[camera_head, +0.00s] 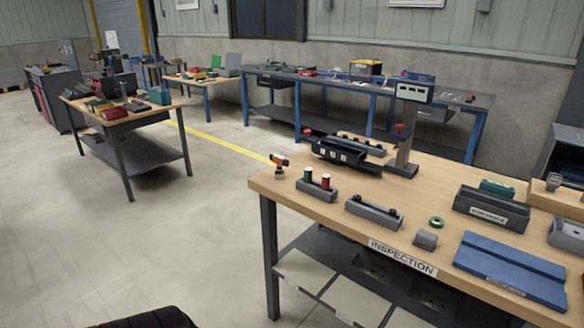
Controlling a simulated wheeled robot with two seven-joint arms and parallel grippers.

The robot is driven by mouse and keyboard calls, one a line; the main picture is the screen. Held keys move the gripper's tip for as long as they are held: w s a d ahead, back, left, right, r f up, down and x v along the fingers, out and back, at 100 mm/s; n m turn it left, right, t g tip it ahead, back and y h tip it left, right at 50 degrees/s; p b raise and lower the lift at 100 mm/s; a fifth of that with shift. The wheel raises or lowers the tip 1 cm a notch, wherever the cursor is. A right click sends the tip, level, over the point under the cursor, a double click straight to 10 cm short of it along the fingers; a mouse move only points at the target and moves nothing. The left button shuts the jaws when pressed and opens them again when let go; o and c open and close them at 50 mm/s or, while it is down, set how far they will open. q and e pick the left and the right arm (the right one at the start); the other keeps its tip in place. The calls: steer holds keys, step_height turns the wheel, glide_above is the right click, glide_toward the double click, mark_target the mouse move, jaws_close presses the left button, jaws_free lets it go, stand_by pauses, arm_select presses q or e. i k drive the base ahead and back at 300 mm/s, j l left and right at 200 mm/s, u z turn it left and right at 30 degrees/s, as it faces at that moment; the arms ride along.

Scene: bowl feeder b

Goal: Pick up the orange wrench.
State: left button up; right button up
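No thing that I can clearly tell as an orange wrench shows in the head view. A small orange and black item (279,160) sits at the left end of the inspection table (300,193), on or against a small upright piece. It is too small to tell what it is. Neither of my grippers is in view.
The inspection table holds a grey block with green and red cylinders (317,188), a blue tray (511,265), a dark bin (490,209) and a display post (405,130). Another cluttered table (127,122) stands at left. Open floor (130,245) lies between.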

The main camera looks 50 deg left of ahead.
mark_target(281, 162)
steer(key=u, duration=1.75)
